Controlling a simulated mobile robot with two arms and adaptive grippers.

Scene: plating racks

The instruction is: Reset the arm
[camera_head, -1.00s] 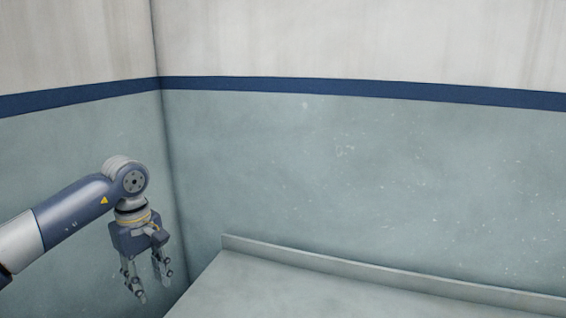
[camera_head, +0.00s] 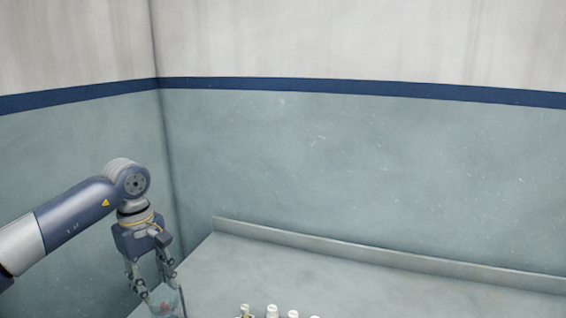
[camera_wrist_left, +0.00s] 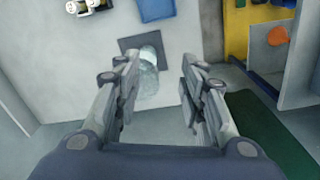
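My left gripper (camera_head: 164,292) hangs pointing down at the lower left of the head view, over the left end of the grey table (camera_head: 250,262). In the left wrist view the gripper (camera_wrist_left: 162,75) has its two fingers spread apart with nothing clasped between them. A clear glass vessel (camera_wrist_left: 148,68) stands on a dark square (camera_wrist_left: 128,43) beyond the fingertips. In the head view a clear vessel with something reddish (camera_head: 165,304) shows by the fingertips, partly hidden and cut by the lower edge. My right gripper is in neither view.
White-capped bottles (camera_head: 272,311) show at the lower edge of the head view. The wrist view shows a blue tray (camera_wrist_left: 158,9), a yellow panel (camera_wrist_left: 252,30), an orange piece (camera_wrist_left: 278,36) and a dark green mat (camera_wrist_left: 265,130). A raised lip (camera_head: 380,256) runs along the table's back.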

